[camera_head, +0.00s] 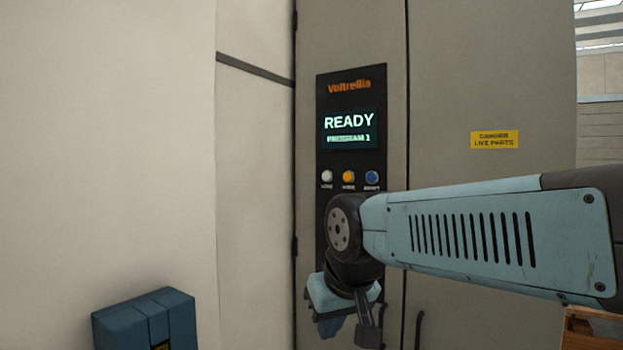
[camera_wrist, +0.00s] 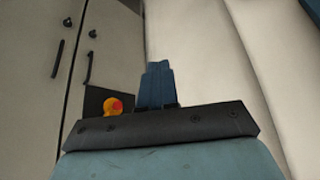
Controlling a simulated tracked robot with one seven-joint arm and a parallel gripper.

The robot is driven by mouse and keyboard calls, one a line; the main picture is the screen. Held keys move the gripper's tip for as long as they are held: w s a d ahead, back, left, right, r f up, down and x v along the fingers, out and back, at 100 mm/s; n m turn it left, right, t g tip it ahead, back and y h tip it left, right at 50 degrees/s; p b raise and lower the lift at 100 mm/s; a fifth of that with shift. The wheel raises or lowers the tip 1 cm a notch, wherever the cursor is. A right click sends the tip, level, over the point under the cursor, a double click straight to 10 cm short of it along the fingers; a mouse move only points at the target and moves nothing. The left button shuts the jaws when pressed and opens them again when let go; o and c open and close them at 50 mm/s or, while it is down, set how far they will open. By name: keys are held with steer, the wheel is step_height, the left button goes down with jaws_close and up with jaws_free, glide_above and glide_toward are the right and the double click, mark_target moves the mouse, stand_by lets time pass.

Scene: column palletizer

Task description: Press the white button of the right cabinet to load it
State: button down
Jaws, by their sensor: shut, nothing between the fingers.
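The cabinet (camera_head: 440,100) is grey with a dark control panel that reads "Voltrellia" and a screen (camera_head: 350,127) showing "READY". Below the screen sit three buttons in a row: the white button (camera_head: 327,176) at the left, an orange button (camera_head: 348,177) in the middle and a blue button (camera_head: 372,177) at the right. My gripper (camera_head: 330,327) hangs below the buttons, in front of the lower panel, partly hidden by my wrist. In the wrist view its blue fingers (camera_wrist: 157,85) are together and empty. The white button does not show in the wrist view.
A yellow and red emergency stop (camera_wrist: 113,106) is beside the fingers in the wrist view. A blue box-shaped object (camera_head: 145,320) stands at the lower left. A pale wall (camera_head: 110,150) fills the left. Dark door handles (camera_wrist: 88,68) stick out from the cabinet.

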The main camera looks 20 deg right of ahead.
mark_target(323, 175)
steer(key=w+d+r+m+t+h, duration=0.1)
steer(key=w+d+r+m+t, duration=0.1)
steer(key=w+d+r, duration=0.2)
steer(key=w+d+r+m+t+h, duration=0.1)
steer(key=w+d+r, duration=0.3)
steer(key=w+r, duration=0.6)
steer(key=w+d+r+m+t+h, duration=0.1)
steer(key=w+d+r+m+t, duration=0.2)
steer(key=w, duration=2.1)
step_height(323, 175, up, 4)
steer(key=shift+d+r+h, duration=0.15)
steer(key=shift+d+h, duration=0.25)
steer(key=shift+d, duration=0.2)
steer(key=shift+w, duration=0.1)
steer(key=w+d, duration=0.1)
steer(key=d, duration=0.1)
steer(key=w+d, duration=0.2)
steer(key=d, duration=0.1)
steer(key=w+d, duration=0.1)
steer(key=d, duration=0.1)
steer(key=shift+w+d, duration=0.15)
steer(key=shift+w, duration=0.25)
steer(key=shift+d, duration=0.15)
steer(key=shift+w+d, duration=0.2)
